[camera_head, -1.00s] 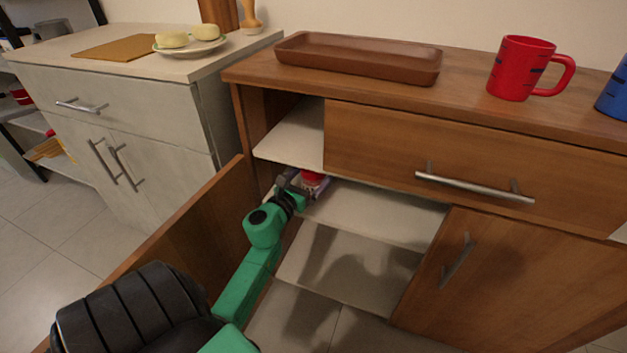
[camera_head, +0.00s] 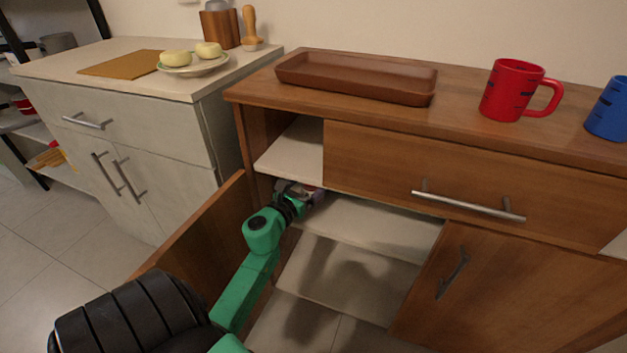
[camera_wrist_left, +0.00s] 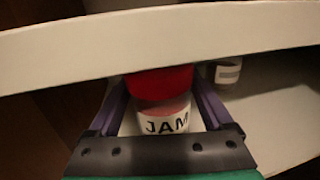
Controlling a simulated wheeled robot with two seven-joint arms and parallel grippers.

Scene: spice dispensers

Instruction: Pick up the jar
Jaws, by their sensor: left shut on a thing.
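A jar (camera_wrist_left: 163,113) with a red lid and a white label reading "JAM" stands between my left gripper's purple fingers in the left wrist view. My left gripper (camera_wrist_left: 161,94) is shut on it. In the head view my left gripper (camera_head: 306,193) reaches into the open left compartment of the wooden cabinet (camera_head: 375,150), just under the upper shelf. Only a small part of the jar shows there; the gripper hides the rest. I cannot tell whether the jar touches the shelf below it. My right gripper is not in view.
The upper shelf's edge (camera_wrist_left: 200,40) crosses close above the jar. Another small jar (camera_wrist_left: 227,73) with a pale label stands to its right, farther back. The open cabinet door (camera_head: 205,238) is left of my arm. A brown tray (camera_head: 355,77) and red mug (camera_head: 514,90) are on top.

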